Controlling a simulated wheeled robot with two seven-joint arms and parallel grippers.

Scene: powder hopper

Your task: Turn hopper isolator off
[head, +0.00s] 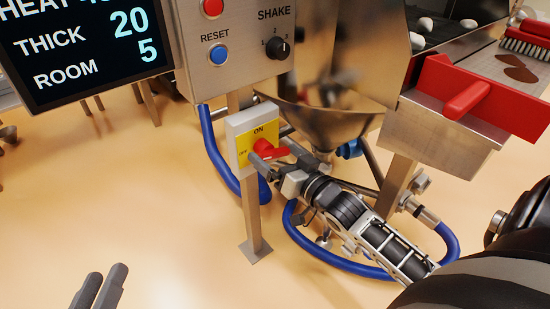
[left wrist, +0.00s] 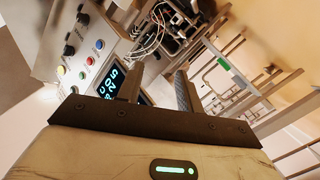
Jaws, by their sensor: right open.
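The hopper isolator is a grey box with a yellow plate (head: 243,148) on a post below the control panel. ON is printed at its top and OFF at its left. Its red handle (head: 265,148) sticks out of the plate, with a red part showing to the right. My right gripper (head: 273,151) is open, its dark fingers at the handle, one below left and one above right. I cannot tell whether they touch it. My left gripper (head: 98,292) is open and empty at the bottom left, away from the isolator; its separated fingers also show in the left wrist view (left wrist: 158,92).
The control panel (head: 240,75) has red and blue buttons and a SHAKE knob (head: 278,48). The steel hopper (head: 325,115) is behind my right gripper. The floor at left is clear.

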